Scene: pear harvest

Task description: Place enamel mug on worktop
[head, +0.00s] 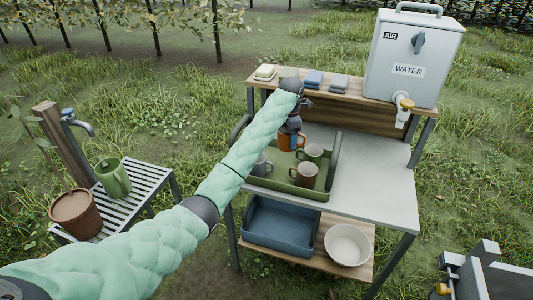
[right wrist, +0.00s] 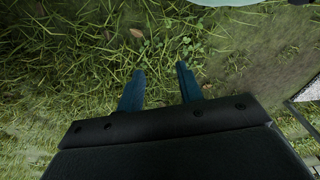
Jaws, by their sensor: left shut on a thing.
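My left gripper (head: 294,134) reaches over the green tray (head: 288,190) on the worktop (head: 376,190). It is shut on an orange mug (head: 286,141) at the back of the tray; the arm partly hides it, and I cannot tell whether the mug touches the tray. A green mug (head: 313,152), a brown mug (head: 304,175) and a grey mug (head: 263,165) stand in the tray. I cannot tell which mug is enamel. In the right wrist view my right gripper (right wrist: 160,88) is open and empty above grass.
The worktop right of the tray is clear. A water dispenser (head: 412,55) and folded cloths (head: 314,78) are on the back shelf. A blue bin (head: 285,228) and white bowl (head: 347,245) sit below. A slatted stand (head: 140,185) at left holds a green jug (head: 113,178) and brown pot (head: 76,214).

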